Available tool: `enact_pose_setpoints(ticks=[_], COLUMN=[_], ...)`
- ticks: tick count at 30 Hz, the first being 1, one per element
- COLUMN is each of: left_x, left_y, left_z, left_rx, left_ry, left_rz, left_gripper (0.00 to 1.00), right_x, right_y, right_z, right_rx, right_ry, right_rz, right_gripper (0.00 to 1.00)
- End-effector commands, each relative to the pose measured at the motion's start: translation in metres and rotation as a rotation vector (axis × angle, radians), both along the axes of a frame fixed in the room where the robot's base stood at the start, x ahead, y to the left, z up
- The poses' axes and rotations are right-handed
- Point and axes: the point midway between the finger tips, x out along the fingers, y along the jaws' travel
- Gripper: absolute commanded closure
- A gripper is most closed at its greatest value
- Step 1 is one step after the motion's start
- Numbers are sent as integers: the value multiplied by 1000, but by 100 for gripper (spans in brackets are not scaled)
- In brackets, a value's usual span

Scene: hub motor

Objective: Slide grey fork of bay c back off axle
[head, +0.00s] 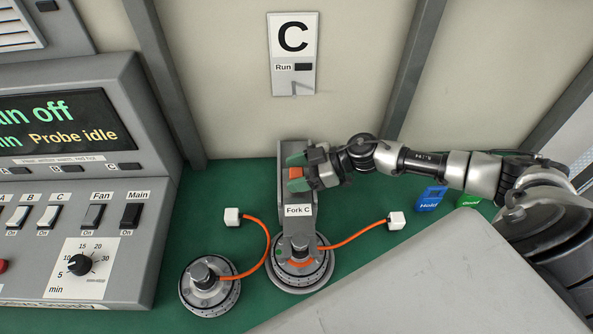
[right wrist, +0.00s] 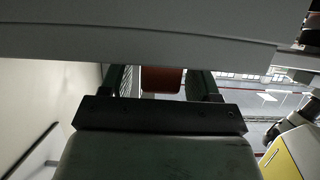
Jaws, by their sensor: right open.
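The grey fork (head: 297,237), labelled "Fork C", stands in bay C. Its lower end reaches over the axle area of a round hub motor (head: 316,280); the axle itself is hidden. An orange block (head: 296,174) shows towards the fork's back end, and also in the right wrist view (right wrist: 162,79). My right gripper (head: 293,173) is open, with its green-tipped fingers on either side of the orange block. In the right wrist view gaps show beside the block, so the fingers do not look closed on it. My left gripper is not in view.
A second hub motor (head: 209,289) lies at front left. Orange cables run to white connectors (head: 232,217) and (head: 396,221). A console with switches (head: 95,215) stands at left. A "C" panel (head: 292,54) hangs on the wall.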

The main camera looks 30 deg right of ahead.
Motion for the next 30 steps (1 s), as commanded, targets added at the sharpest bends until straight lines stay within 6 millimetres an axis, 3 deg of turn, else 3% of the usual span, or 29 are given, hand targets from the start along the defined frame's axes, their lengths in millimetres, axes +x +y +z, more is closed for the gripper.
enact_pose_setpoints(ticks=[2, 12, 17, 25, 30], left_x=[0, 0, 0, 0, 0], left_y=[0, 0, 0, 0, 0], left_z=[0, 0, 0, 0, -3], left_rx=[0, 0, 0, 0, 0], left_ry=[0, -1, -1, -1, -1], left_rz=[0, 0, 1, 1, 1], left_gripper=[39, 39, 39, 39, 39], right_x=[0, 0, 3, 47, 64], right_y=[0, 0, -2, -23, -31], right_z=[0, 0, 1, 1, 0], right_rx=[0, 0, -1, -1, 0], right_ry=[0, 0, -2, -5, -3], right_rz=[0, 0, -1, -3, -2], right_gripper=[46, 98, 100, 100, 100])
